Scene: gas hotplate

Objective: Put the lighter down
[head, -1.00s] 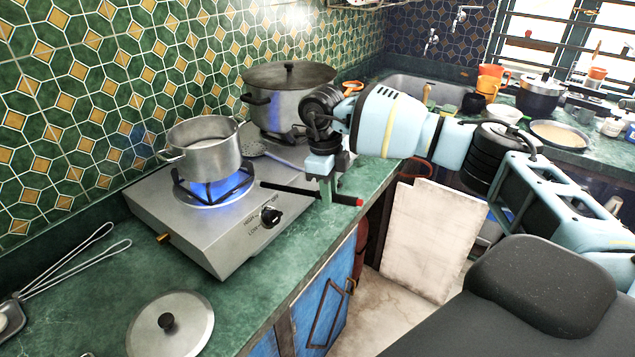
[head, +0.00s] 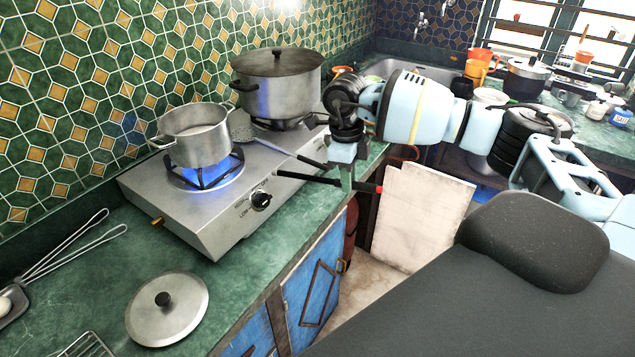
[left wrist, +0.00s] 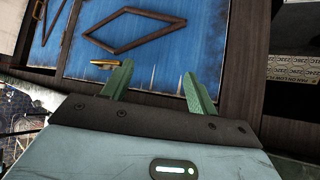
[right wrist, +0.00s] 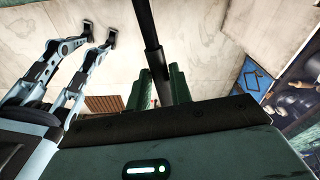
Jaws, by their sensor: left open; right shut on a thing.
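The lighter (head: 310,180) is a long black stick with a red end. My right gripper (head: 346,181) is shut on it near the red end, at the counter's front edge. Its black tip points left over the right part of the gas hotplate (head: 214,214); I cannot tell whether it touches. In the right wrist view the lighter's dark rod (right wrist: 150,28) runs up from between the green fingers (right wrist: 158,88). A blue flame burns under the small pot (head: 197,135). My left gripper (left wrist: 158,86) is open and empty, facing a blue cabinet door (left wrist: 155,45).
A large lidded pot (head: 277,85) stands at the hotplate's back, with a skimmer (head: 280,148) beside it. A loose lid (head: 167,308) and tongs (head: 75,245) lie on the green counter (head: 90,285). Counter between hotplate and lid is clear.

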